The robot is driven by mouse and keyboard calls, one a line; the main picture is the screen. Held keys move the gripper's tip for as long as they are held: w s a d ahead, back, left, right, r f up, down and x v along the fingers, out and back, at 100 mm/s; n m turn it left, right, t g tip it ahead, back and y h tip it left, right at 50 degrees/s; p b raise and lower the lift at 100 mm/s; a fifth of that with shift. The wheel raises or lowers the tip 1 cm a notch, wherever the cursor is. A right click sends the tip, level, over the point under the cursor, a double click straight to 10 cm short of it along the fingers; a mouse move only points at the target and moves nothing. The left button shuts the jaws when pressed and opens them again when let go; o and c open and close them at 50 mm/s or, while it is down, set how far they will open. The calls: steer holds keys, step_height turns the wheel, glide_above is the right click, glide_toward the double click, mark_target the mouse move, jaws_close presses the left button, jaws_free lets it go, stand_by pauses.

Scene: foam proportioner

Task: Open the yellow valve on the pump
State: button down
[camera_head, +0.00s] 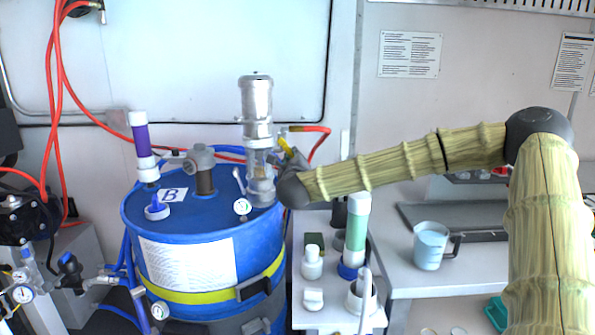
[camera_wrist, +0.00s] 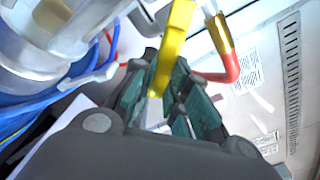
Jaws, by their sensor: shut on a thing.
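The pump (camera_head: 256,100) is an upright metal and clear cylinder on top of the blue drum (camera_head: 215,245). The yellow valve handle (camera_head: 284,145) is on the pump's right side, beside a red hose. In the wrist view the yellow handle (camera_wrist: 176,32) runs down between the teal finger pads. My gripper (camera_head: 282,158) is at the handle, partly hidden behind my arm's dark wrist in the head view. In the wrist view my gripper (camera_wrist: 165,72) is shut on the handle's lower end. The valve body is mostly out of sight.
A red hose (camera_head: 318,130) with a brass fitting is close to the handle. Bottles and a beaker (camera_head: 431,246) are on the right-hand surfaces.

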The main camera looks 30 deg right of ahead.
steer(key=a+m+b, duration=0.1)
steer(key=m+b, duration=0.1)
steer(key=b, duration=0.2)
steer(key=w+a+f+m+b, duration=0.1)
steer(key=m+b, duration=0.2)
steer(key=b, duration=0.2)
steer(key=w+a+f+m+b, duration=0.1)
steer(key=m+b, duration=0.1)
steer(key=b, duration=0.3)
steer(key=shift+a+f+m, duration=0.1)
steer(key=shift+a+m, duration=0.05)
steer(key=shift+m, duration=0.25)
steer(key=shift+b, duration=0.3)
steer(key=c, duration=1.4)
jaws_free()
steer(key=shift+r, duration=0.25)
steer(key=shift+r, duration=0.1)
steer(key=shift+a, duration=0.1)
